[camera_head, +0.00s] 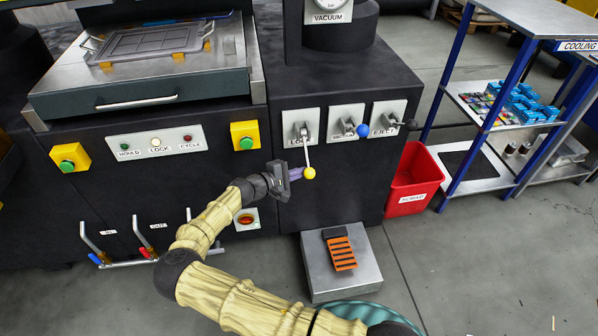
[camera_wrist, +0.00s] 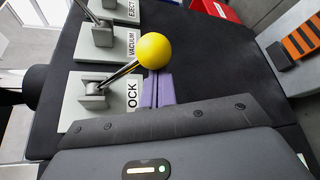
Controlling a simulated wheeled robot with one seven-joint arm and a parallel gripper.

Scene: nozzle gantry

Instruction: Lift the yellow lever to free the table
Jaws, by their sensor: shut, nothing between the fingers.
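The yellow lever's round knob (camera_head: 309,173) hangs low in the head view, its metal rod (camera_head: 307,153) running down from the LOCK plate (camera_head: 290,120). The knob (camera_wrist: 154,50) is large in the wrist view, with the rod leading to the LOCK plate (camera_wrist: 72,112). My gripper (camera_head: 297,173) has purple fingers, which are shut with nothing between them. The fingertips (camera_wrist: 158,86) are right beside the knob, at its left in the head view. I cannot tell whether they touch it. The table (camera_head: 150,60) carrying a grey tray is at the upper left.
A blue-knobbed VACUUM lever (camera_head: 362,130) and a dark-knobbed EJECT lever (camera_head: 411,125) sit right of the LOCK lever. A red bin (camera_head: 413,180) and a metal step (camera_head: 318,281) with an orange slotted pad (camera_head: 341,254) stand below. Green buttons in yellow boxes (camera_head: 245,135) are at left.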

